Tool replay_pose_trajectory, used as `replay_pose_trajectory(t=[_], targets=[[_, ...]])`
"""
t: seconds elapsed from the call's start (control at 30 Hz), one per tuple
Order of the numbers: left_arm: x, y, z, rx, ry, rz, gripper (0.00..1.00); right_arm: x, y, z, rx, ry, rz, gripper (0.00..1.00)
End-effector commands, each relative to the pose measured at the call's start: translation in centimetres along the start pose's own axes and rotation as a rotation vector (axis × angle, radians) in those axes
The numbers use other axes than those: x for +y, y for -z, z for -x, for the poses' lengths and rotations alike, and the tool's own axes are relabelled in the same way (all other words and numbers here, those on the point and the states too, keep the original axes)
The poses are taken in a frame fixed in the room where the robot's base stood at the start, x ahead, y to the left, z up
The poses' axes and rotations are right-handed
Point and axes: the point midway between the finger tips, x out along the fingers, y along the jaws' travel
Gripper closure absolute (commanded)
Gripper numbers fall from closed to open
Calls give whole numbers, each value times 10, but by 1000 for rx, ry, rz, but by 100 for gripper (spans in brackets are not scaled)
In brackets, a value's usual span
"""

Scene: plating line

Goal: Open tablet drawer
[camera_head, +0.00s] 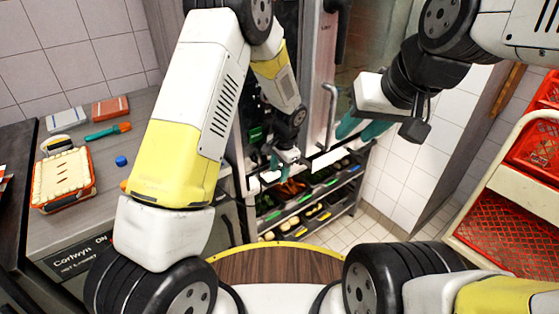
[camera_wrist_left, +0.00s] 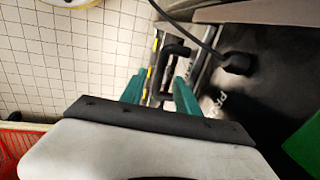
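My left gripper (camera_head: 287,163) reaches down in front of the dark unit in the head view. In the left wrist view its two teal fingers (camera_wrist_left: 160,97) stand apart, and a black bar handle (camera_wrist_left: 172,68) shows between and beyond them. I cannot tell whether they touch it. A dark panel (camera_wrist_left: 225,100) with partly hidden white lettering lies right of the handle. The tablet drawer cannot be clearly identified; the left arm covers part of the unit front. My right gripper (camera_head: 362,128) has teal fingers near a vertical metal door handle (camera_head: 329,115); its opening is unclear.
Racked trays of food (camera_head: 310,205) stand below the left gripper. The left counter (camera_head: 130,165) holds a tan-topped box (camera_head: 63,180), a blue cap (camera_head: 121,161) and small packs. Red crates (camera_head: 505,235) on a cart stand at right. Tiled floor is open between.

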Motion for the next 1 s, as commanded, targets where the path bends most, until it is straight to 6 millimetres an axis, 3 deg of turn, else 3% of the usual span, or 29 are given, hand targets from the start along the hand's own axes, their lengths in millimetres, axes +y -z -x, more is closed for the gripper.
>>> replay_pose_trajectory(t=[0.2, 0.53, 0.73, 1.0], targets=[[0, 0, -25, 0, 0, 0, 62, 0, 0, 0, 0, 0, 0, 64], [0, 0, -29, 1, 1, 1, 62, 0, 0, 0, 0, 0, 0, 64], [0, 0, -28, 1, 0, 1, 100, 0, 0, 0, 0, 0, 0, 64], [0, 0, -28, 1, 0, 1, 100, 0, 0, 0, 0, 0, 0, 64]])
